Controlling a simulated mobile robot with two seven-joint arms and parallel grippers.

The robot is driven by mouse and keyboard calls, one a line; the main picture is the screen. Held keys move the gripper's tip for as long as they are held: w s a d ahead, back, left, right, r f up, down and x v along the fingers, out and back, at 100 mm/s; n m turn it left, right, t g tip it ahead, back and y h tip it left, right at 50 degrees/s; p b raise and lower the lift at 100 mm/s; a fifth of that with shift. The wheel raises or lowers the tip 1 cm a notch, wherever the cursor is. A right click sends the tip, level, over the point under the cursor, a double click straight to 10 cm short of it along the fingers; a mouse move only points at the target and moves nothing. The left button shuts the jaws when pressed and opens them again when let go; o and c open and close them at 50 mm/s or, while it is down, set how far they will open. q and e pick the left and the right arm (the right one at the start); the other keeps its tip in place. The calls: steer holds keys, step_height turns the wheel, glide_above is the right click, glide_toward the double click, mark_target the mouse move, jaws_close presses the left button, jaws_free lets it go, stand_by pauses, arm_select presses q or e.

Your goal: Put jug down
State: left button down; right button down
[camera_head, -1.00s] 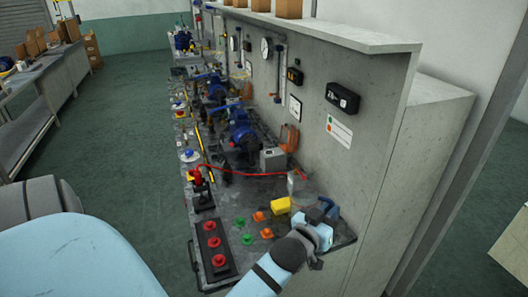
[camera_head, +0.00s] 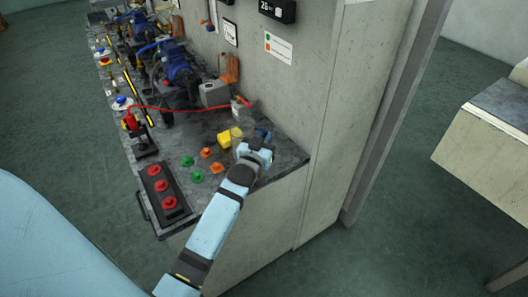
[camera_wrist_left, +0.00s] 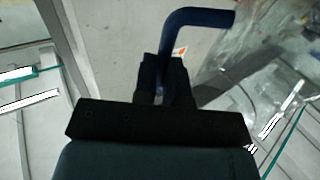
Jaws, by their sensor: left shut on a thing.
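The clear jug body (camera_wrist_left: 270,55) is at the upper right there, blurred and partly cut off. In the head view the blue handle (camera_head: 265,134) shows just behind the gripper, and the rest of the jug is mostly hidden. I cannot tell whether the jug touches the bench top (camera_head: 285,157). My right gripper is not in view.
A panel with red buttons (camera_head: 162,187) is at the front. A grey wall (camera_head: 285,80) stands behind. Blue pumps (camera_head: 180,70) line the bench farther off.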

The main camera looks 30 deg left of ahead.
arm_select(q)
steer(key=shift+f, duration=2.75)
steer(key=shift+f+b, duration=0.15)
steer(key=shift+b, duration=0.15)
steer(key=c, duration=1.2)
jaws_free()
